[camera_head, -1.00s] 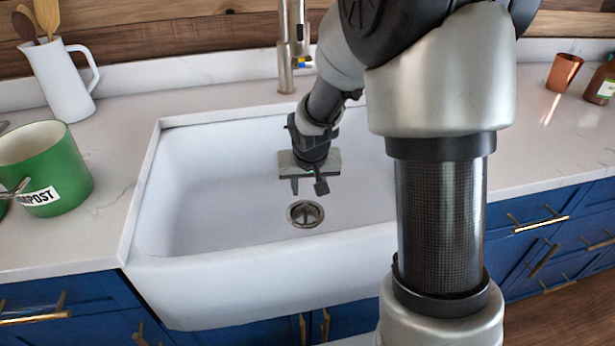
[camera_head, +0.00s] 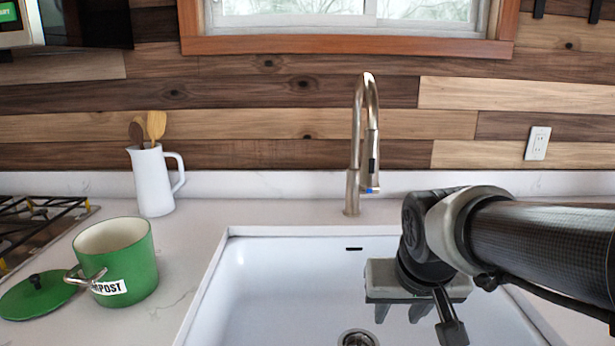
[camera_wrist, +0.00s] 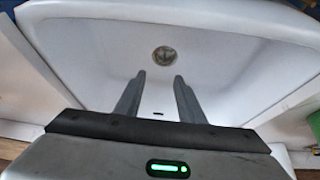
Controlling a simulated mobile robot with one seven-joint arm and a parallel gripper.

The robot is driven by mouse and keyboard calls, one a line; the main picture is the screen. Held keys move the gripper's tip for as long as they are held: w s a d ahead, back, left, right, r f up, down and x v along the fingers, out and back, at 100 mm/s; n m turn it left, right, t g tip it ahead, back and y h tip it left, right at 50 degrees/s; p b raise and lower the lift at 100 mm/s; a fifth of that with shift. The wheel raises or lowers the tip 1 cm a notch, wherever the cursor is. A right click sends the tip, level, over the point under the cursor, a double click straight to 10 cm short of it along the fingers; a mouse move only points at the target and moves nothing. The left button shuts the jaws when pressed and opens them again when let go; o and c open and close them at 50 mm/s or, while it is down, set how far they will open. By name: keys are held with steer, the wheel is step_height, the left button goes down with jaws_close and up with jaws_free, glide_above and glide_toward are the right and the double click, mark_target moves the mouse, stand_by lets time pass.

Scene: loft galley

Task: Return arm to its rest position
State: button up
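My gripper (camera_head: 398,312) hangs over the white sink (camera_head: 290,275) in the head view, with my arm coming in from the right. In the wrist view my gripper (camera_wrist: 159,80) shows two fingers that stand apart with nothing between them. Beyond the fingertips lie the white sink basin (camera_wrist: 110,45) and its round drain (camera_wrist: 164,56). The drain also shows at the bottom edge of the head view (camera_head: 358,338). My gripper is empty and appears clear of the sink walls.
A tall faucet (camera_head: 354,160) stands behind the sink. To the left are a green pot (camera_head: 135,262) labelled "POST" in part, its lid (camera_head: 36,297), a white pitcher (camera_head: 152,182) with wooden utensils, and a stove (camera_head: 35,232). The counter between pot and sink is bare.

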steer(key=s+r, duration=0.3)
steer(key=s, duration=0.7)
step_height(320, 180, up, 23)
steer(key=p, duration=2.3)
steer(key=shift+w+a+n+y, duration=0.2)
steer(key=shift+a+n+y, duration=0.1)
steer(key=shift+a+n, duration=0.1)
steer(key=shift+f, duration=0.1)
